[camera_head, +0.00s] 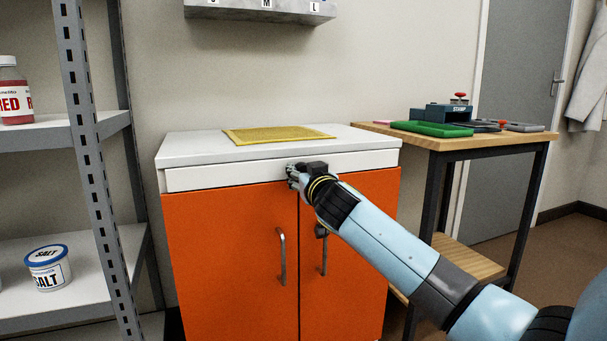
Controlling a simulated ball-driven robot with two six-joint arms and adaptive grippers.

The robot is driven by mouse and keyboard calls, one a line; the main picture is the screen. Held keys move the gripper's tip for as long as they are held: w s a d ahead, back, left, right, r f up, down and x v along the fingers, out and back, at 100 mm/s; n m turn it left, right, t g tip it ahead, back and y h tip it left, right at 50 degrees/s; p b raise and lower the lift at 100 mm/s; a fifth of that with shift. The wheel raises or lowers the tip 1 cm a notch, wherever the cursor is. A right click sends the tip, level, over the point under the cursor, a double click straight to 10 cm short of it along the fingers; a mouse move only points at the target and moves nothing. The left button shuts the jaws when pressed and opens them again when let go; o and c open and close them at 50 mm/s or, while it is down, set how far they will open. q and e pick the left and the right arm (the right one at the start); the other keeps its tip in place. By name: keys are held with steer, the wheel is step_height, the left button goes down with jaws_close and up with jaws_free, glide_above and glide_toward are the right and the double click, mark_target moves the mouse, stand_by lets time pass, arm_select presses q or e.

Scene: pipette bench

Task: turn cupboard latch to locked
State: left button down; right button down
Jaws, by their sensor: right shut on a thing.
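The orange cupboard (228,255) stands in the middle under a white top, with two shut doors and a metal bar handle (282,257) on each. I cannot tell which way the latch is turned. My left gripper is not in view.
A yellow mat (278,134) lies on the white top (190,149). A metal shelf with a salt tub (48,269) and a red-labelled jar (14,95) stands at left. A wooden table (500,139) with a green tray (431,129) stands at right. A grey dispenser (260,10) hangs above.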

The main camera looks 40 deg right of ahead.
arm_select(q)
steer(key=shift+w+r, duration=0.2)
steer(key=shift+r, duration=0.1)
arm_select(e)
steer(key=shift+m+g+y, duration=0.15)
steer(key=shift+m+y, duration=0.25)
steer(key=shift+m, duration=3.7)
steer(key=shift+m+g+y, duration=0.15)
steer(key=shift+m+y, duration=0.25)
steer(key=shift+m, duration=3.7)
steer(key=c, duration=0.9)
jaws_free()
